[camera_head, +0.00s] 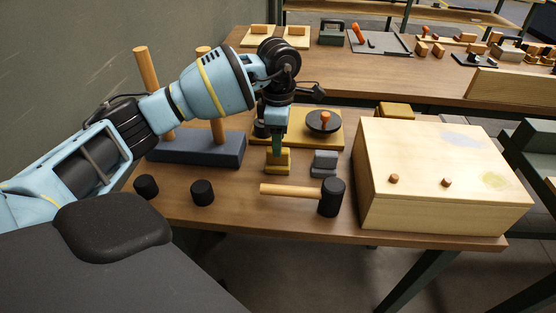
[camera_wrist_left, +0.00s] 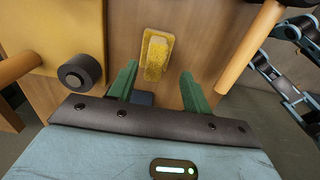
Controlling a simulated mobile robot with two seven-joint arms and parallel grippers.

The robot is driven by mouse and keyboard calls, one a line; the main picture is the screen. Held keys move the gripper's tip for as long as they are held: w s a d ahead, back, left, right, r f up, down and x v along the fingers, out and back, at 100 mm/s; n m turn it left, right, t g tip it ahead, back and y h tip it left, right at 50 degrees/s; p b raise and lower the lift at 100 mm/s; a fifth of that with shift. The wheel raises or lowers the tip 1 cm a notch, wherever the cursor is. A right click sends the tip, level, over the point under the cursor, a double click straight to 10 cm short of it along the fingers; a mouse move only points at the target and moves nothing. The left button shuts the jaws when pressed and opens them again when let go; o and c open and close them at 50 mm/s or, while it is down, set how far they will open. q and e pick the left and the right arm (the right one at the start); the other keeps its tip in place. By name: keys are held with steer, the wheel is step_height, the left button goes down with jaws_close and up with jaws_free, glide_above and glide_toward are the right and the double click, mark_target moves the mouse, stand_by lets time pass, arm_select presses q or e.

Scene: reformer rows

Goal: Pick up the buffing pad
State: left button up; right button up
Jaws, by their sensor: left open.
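A small yellow stepped block with a rough surface, which looks like the buffing pad (camera_head: 278,165), lies on the wooden table. It also shows in the left wrist view (camera_wrist_left: 156,52), just ahead of the green fingertips. My left gripper (camera_head: 277,150) points down over the pad and hides part of it. In the left wrist view the fingers (camera_wrist_left: 157,80) are apart with nothing held between them. I cannot tell whether they touch the pad. My right gripper is not in view.
A similar grey block (camera_head: 324,164) sits right of the pad. A mallet (camera_head: 331,197) lies in front, its handle (camera_head: 290,190) pointing left. A yellow board (camera_head: 340,131) is behind. A dark-blue peg base (camera_head: 200,152) is left, a large wooden box (camera_head: 440,200) right.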

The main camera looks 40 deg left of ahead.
mark_target(278, 159)
arm_select(q)
steer(key=shift+w+a+f, duration=0.1)
steer(key=shift+a+f, duration=0.05)
steer(key=shift+f, duration=1.15)
steer(key=shift+w+a+f, duration=0.1)
steer(key=shift+f, duration=1.15)
steer(key=c, duration=1.1)
